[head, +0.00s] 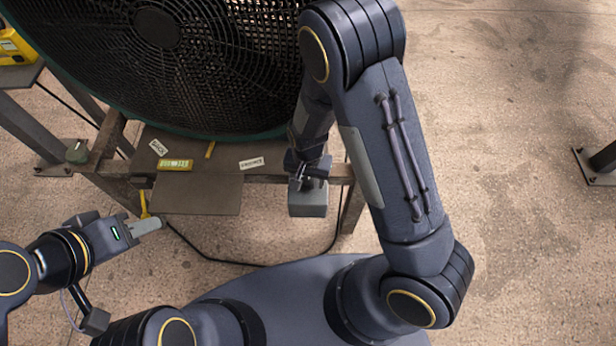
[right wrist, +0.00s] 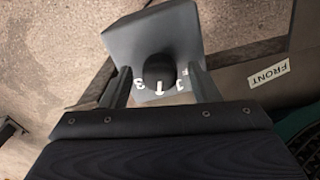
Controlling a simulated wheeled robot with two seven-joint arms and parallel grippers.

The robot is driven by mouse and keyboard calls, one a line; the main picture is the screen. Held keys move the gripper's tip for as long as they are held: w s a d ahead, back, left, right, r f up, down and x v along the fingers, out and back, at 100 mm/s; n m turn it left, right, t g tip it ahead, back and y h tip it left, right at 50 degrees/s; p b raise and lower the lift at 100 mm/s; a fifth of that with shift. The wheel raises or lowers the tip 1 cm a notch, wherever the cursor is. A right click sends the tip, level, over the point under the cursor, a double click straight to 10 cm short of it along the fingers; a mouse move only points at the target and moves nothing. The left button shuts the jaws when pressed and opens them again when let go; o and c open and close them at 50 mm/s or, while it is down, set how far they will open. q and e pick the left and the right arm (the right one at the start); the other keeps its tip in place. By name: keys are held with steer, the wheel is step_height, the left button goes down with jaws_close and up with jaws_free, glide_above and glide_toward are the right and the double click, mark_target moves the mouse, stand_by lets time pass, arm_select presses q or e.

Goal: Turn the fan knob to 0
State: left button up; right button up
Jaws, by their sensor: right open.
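The fan knob (right wrist: 158,68) is a dark round dial on a grey control box (right wrist: 150,34), with white marks beside it, among them a 3 and what looks like a 1. The knob's setting is hard to read. In the head view the box (head: 308,204) sits at the right front of the fan stand; the knob is hidden there. My right gripper (head: 308,172) is just behind the box. In the right wrist view its open fingers (right wrist: 163,88) stand either side of the knob, with gaps visible. My left gripper (head: 150,226) is away at the left, its jaw state unclear.
A large black fan (head: 190,60) with a green rim stands behind the box. Its metal stand carries a plate (head: 195,195) and small labels (head: 251,163). A cable (head: 225,262) lies on the floor. Yellow equipment (head: 14,47) is at far left. Floor at right is mostly clear.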

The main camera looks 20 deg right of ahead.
steer(key=shift+c, duration=0.5)
steer(key=c, duration=0.9)
steer(key=shift+n, duration=0.4)
steer(key=n+b, duration=0.1)
steer(key=n, duration=0.2)
steer(key=shift+n, duration=0.3)
steer(key=n+b, duration=0.1)
steer(key=n, duration=0.3)
steer(key=shift+n+b, duration=0.3)
steer(key=shift+b, duration=0.1)
steer(key=n+b, duration=0.1)
steer(key=n, duration=0.2)
steer(key=shift+n+b, duration=0.35)
steer(key=shift+n, duration=1.65)
